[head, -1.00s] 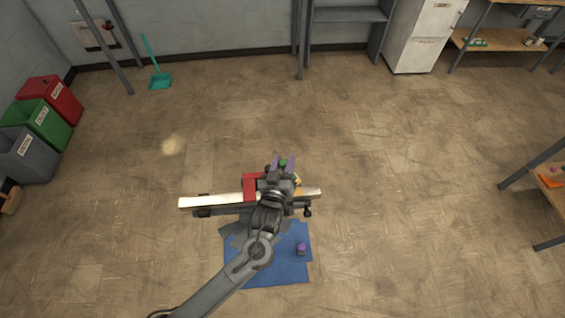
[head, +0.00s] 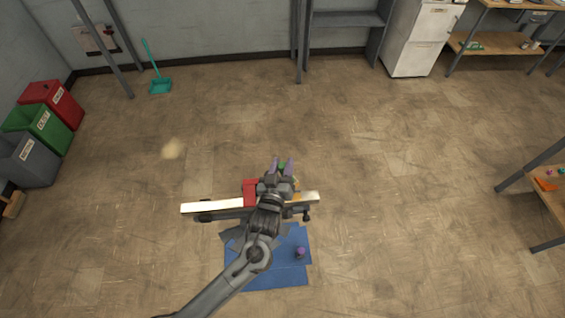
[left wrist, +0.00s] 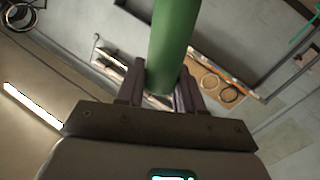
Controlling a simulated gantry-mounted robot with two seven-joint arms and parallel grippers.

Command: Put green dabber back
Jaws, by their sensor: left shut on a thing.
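The green dabber (left wrist: 174,45) is held in my left gripper (left wrist: 160,92). In the left wrist view it is a green cylinder between the two purple-grey fingers, reaching up past the top edge. In the head view my left gripper (head: 282,166) is above the far side of a narrow stand, with a little of the dabber's green (head: 282,167) between the fingertips. A purple dabber (head: 300,252) stands on a blue mat (head: 275,275) on the floor. My right gripper is not in view.
The stand has a long pale bar (head: 210,207) and a red block (head: 250,192), partly hidden by my arm. Red, green and grey bins (head: 40,125) stand at the left wall. A table (head: 548,190) is at the right edge. The floor around the stand is clear.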

